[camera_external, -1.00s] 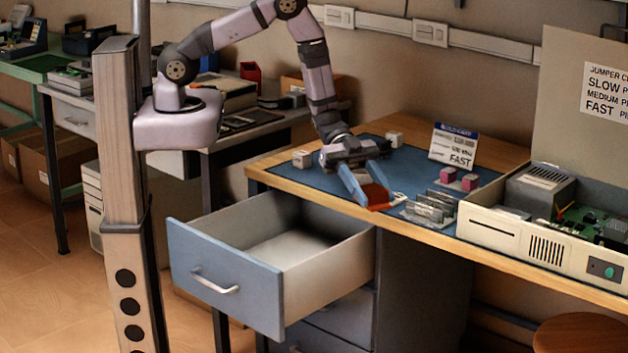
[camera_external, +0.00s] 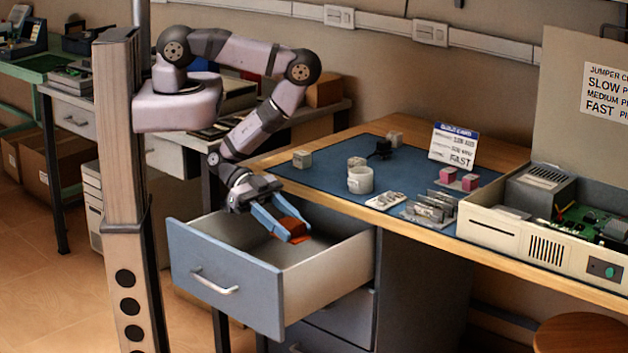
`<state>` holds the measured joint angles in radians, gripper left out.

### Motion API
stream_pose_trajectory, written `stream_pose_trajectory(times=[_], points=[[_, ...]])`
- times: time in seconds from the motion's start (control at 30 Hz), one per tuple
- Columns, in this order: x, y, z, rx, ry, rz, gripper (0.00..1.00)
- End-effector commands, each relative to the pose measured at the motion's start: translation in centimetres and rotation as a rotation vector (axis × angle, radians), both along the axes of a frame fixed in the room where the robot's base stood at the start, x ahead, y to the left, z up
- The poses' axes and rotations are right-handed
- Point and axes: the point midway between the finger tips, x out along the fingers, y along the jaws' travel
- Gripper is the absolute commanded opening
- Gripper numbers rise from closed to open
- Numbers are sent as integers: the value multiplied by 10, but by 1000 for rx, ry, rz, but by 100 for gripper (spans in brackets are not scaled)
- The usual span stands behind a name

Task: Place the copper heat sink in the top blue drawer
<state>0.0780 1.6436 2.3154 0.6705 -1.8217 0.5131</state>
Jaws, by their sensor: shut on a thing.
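The copper heat sink (camera_external: 290,227) is a small orange-brown block between the blue fingers of my gripper (camera_external: 292,228). My gripper is shut on it and points down and to the right, inside the outline of the open top blue drawer (camera_external: 222,278). The drawer is pulled well out, with a blue front, a silver handle and pale inner walls. I cannot tell whether the heat sink touches the drawer floor. The gripper hides part of the drawer's inside.
An open computer case (camera_external: 530,235) stands at the right. A closed drawer (camera_external: 345,315) lies below the open one.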

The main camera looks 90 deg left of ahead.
Motion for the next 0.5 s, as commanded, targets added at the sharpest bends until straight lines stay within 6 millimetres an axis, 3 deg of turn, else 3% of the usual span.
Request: stream_pose_trajectory(times=[0.27,0.5], points=[[-3,1,-3,-3,-3,4,0],[-2,1,-26,-3,-2,4,0]])
